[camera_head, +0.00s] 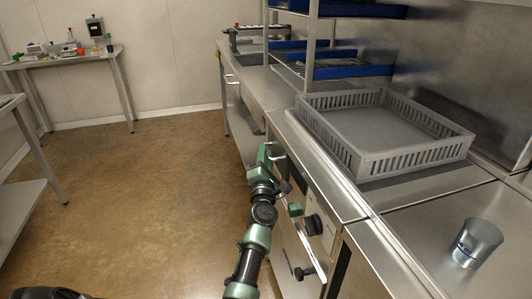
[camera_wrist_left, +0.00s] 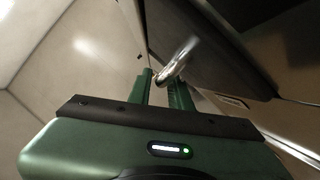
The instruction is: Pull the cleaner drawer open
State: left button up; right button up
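My left gripper (camera_head: 268,153) is at the front of the steel counter, beside a metal drawer handle (camera_head: 278,153). In the left wrist view, the two green fingers (camera_wrist_left: 163,82) stand close together, with the shiny handle (camera_wrist_left: 180,58) between their tips. The fingers look shut on it. The cleaner drawer's front (camera_head: 297,173) is partly hidden behind the gripper and arm. I cannot tell whether the drawer stands out from the counter. My right gripper is not in view.
A grey plastic rack (camera_head: 372,163) sits on the counter above. A metal cup (camera_head: 475,243) stands at the lower right. The brown floor (camera_head: 150,200) to the left is clear.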

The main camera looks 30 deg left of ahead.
pick_arm(q)
jog(key=shift+x, duration=0.85)
grip_shut()
dwell(0.8)
